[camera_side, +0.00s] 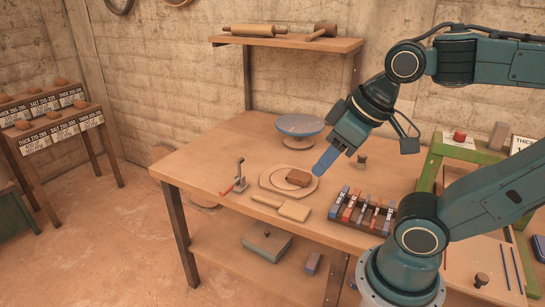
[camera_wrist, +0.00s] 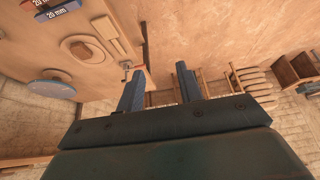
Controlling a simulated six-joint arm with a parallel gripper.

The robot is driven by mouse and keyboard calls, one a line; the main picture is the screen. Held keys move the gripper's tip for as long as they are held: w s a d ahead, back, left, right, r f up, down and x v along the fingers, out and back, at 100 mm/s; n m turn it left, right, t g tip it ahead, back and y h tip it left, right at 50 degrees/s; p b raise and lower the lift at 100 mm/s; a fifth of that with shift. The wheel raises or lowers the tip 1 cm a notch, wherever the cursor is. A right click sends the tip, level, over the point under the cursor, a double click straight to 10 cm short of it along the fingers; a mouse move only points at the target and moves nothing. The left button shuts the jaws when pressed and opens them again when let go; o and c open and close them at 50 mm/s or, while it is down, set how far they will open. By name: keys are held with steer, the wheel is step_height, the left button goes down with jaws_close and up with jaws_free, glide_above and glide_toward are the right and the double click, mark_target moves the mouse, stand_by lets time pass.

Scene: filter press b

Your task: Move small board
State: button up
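A flat round pale wooden board (camera_side: 268,181) lies on the workbench with a brown block (camera_side: 298,178) on it. A smaller wooden board with a handle (camera_side: 292,211) lies just in front of it. I cannot tell for sure which is the small board. In the wrist view the round board (camera_wrist: 70,42) and the handled board (camera_wrist: 108,31) show at upper left. My gripper (camera_side: 324,162) is above the bench, just right of the round board. Its two blue fingers (camera_wrist: 160,88) stand apart with nothing between them.
A blue-grey round wheel (camera_side: 299,124) stands behind the boards. A rack of labelled blocks (camera_side: 361,209) is to the right front, and a small clamp-like tool (camera_side: 239,178) to the left. A shelf (camera_side: 290,42) with rolling pins hangs above. The bench's left end is clear.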

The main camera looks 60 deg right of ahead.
steer(key=c, duration=0.6)
steer(key=shift+w+d, duration=0.1)
steer(key=shift+w, duration=0.05)
jaws_close()
steer(key=w+d+f+m+g+h, duration=0.1)
steer(key=w+d+f+m+g, duration=0.2)
steer(key=w+d+m, duration=0.45)
steer(key=w+d+f+m+g+h, duration=0.1)
steer(key=w+d+f+m+g, duration=0.15)
steer(key=w+d+m, duration=0.75)
steer(key=s+d+f+m+g+y, duration=0.1)
steer(key=s+d+f+m+g, duration=0.1)
steer(key=d+f+m, duration=0.4)
steer(key=s+d+f+m+g+y, duration=0.1)
steer(key=s+d+f+m+g, duration=0.1)
steer(key=s+d+f+m, duration=0.2)
steer(key=d+f+m, duration=0.3)
steer(key=f+m, duration=0.3)
steer(key=m, duration=0.2)
